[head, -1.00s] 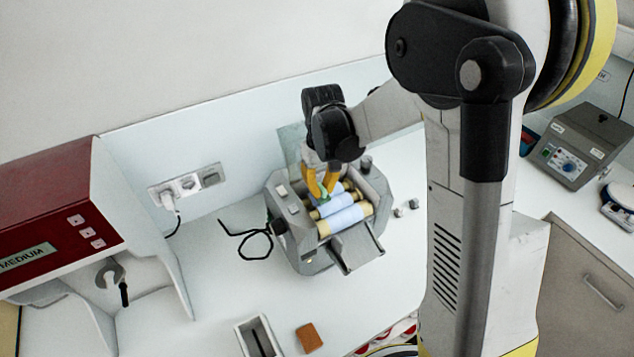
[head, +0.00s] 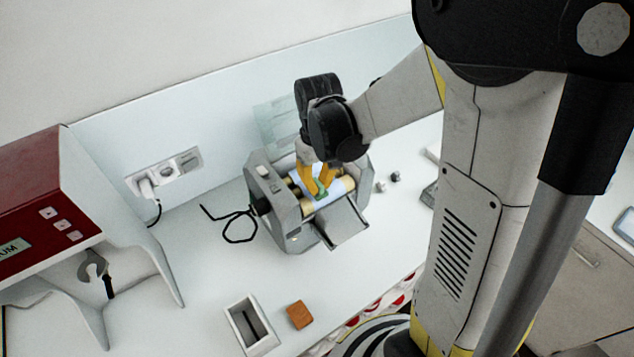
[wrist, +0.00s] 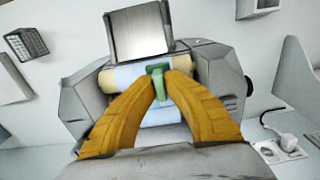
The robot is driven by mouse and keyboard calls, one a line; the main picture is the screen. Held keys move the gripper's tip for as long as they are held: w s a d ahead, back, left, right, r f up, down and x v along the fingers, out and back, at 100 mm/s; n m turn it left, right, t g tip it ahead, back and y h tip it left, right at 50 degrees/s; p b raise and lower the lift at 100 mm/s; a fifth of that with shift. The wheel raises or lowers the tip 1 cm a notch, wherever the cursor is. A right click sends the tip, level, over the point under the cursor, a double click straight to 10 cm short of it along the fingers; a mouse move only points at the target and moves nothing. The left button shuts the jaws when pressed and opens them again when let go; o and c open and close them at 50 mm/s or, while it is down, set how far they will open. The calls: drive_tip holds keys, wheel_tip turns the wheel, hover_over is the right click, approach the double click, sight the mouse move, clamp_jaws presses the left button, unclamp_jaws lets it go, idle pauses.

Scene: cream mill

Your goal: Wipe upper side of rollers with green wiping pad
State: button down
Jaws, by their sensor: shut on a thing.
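The cream mill (head: 285,232) stands on the bench, a grey machine with pale rollers (head: 338,186) that have cream ends and light-blue middles. My gripper (head: 321,190) is over the rollers, its yellow fingers shut on the green wiping pad (head: 322,193). In the wrist view the green pad (wrist: 158,80) sits between the fingertips, over the roller (wrist: 128,75) nearest the metal apron (wrist: 139,32). It looks to be at or just above that roller; I cannot tell whether it touches. The fingers hide part of the other rollers.
A black cable (head: 232,222) lies left of the mill. A white open box (head: 249,327) and an orange-brown block (head: 300,315) lie in front. A red-and-white machine (head: 40,200) stands at the left. Small grey weights (head: 381,187) sit to the mill's right.

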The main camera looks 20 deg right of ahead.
drive_tip(key=shift+f+b, duration=0.5)
drive_tip(key=shift+f, duration=0.05)
idle(0.4)
drive_tip(key=shift+w, duration=0.1)
